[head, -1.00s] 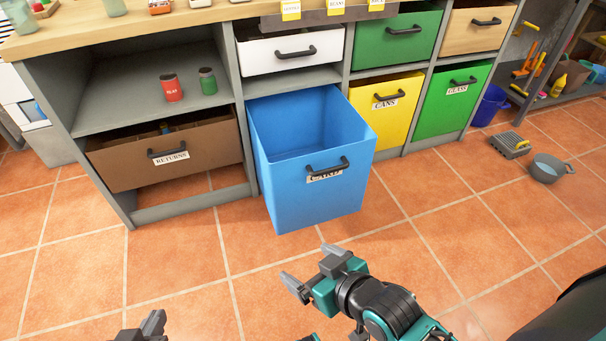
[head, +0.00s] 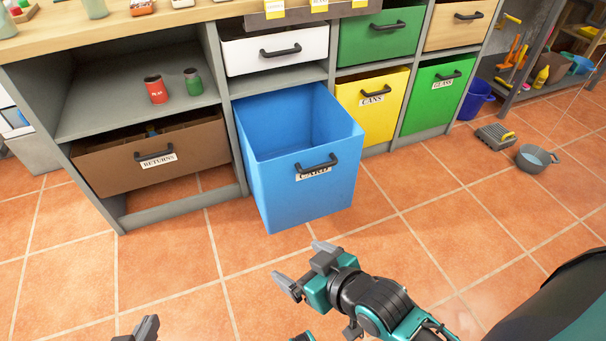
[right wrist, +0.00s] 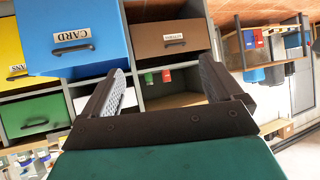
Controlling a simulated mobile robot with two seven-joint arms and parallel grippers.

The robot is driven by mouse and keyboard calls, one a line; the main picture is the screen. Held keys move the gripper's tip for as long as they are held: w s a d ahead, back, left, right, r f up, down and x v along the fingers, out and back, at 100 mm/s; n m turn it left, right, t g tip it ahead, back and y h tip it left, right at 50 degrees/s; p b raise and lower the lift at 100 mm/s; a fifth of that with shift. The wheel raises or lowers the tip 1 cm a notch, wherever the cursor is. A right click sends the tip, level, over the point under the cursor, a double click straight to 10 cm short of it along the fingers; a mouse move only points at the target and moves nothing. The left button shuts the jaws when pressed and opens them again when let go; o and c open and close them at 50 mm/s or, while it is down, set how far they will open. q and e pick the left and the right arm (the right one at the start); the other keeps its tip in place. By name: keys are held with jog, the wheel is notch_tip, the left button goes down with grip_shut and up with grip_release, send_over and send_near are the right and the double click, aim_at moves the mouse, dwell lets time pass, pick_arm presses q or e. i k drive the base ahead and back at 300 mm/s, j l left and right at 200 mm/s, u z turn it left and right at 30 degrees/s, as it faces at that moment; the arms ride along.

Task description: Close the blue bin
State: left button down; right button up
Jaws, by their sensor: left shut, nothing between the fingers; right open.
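The blue bin (head: 303,204) is pulled out of the grey cabinet, open at the top, and its visible inside looks empty. Its front carries a dark handle (head: 318,162) and a CARD label (head: 313,174), partly covered by the handle. The bin also shows upside down in the right wrist view (right wrist: 85,22). My right gripper (head: 303,266) is open and empty, below and in front of the bin, apart from it; its two fingers show in the right wrist view (right wrist: 162,85). My left gripper (head: 149,326) is shut and empty at the bottom edge, mostly cut off.
The brown RETURNS bin (head: 185,157) stands left of the blue one, the yellow CANS bin (head: 371,118) and green GLASS bin (head: 432,103) to the right. A grey pan (head: 535,160) and a tray (head: 494,138) lie on the floor at right. The tiles before the cabinet are clear.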

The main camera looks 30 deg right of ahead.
aim_at(300, 149)
jog(key=i+z, duration=0.25)
jog(key=i, duration=0.6)
